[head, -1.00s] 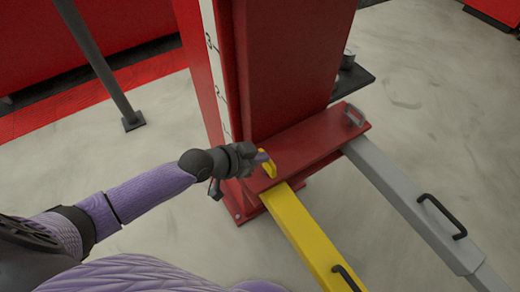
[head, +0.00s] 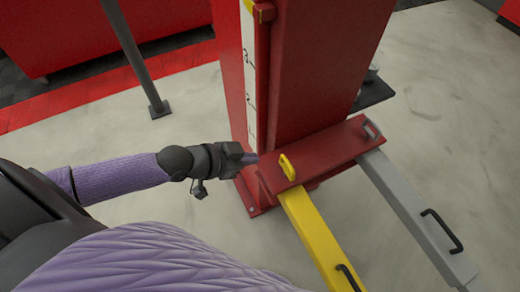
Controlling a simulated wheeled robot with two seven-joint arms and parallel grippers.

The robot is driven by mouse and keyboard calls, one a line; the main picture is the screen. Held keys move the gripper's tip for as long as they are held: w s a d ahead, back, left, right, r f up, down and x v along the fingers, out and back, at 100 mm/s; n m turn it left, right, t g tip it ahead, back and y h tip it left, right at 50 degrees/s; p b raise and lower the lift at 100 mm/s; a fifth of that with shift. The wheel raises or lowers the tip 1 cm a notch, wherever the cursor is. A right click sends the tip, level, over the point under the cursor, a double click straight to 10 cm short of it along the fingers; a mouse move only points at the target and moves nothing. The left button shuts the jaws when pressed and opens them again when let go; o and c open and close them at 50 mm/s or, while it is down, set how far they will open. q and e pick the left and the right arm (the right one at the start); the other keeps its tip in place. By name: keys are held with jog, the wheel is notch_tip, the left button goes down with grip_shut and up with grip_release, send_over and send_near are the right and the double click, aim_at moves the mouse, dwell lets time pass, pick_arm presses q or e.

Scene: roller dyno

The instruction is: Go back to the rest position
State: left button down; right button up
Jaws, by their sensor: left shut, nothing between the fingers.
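My left arm comes in from the left in the head view. My left gripper (head: 250,158) is shut and empty, just left of the yellow ring handle (head: 287,167) and apart from it. The handle stands on the red carriage (head: 327,149) of the lift post, at the root of the yellow arm (head: 323,238). My right gripper is not in view.
The red post (head: 330,65) with a number scale (head: 250,90) rises just beyond my gripper. A grey arm (head: 415,215) with a black handle extends at right. A grey pole (head: 133,55) stands at back left. Pale floor (head: 450,90) is open at right.

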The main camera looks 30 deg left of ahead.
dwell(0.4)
pick_arm(q)
jog(key=s+a+f+n+g+y, duration=0.1)
jog(key=s+a+f+n+y, duration=0.2)
jog(key=f, duration=0.7)
jog(key=s+a+f+n+g+y, duration=0.1)
jog(key=s+a+f+y, duration=0.3)
jog(key=f, duration=0.5)
jog(key=s+d+f+g, duration=0.2)
jog(key=s+f, duration=0.1)
jog(key=s, duration=0.4)
jog(key=s+d+f+g, duration=0.2)
jog(key=s+f, duration=0.1)
jog(key=s, duration=0.5)
jog(key=s+d+f+n+g, duration=0.1)
jog(key=s+f, duration=0.3)
jog(key=s, duration=0.4)
jog(key=shift+d+g, duration=0.65)
jog(key=shift+g, duration=0.05)
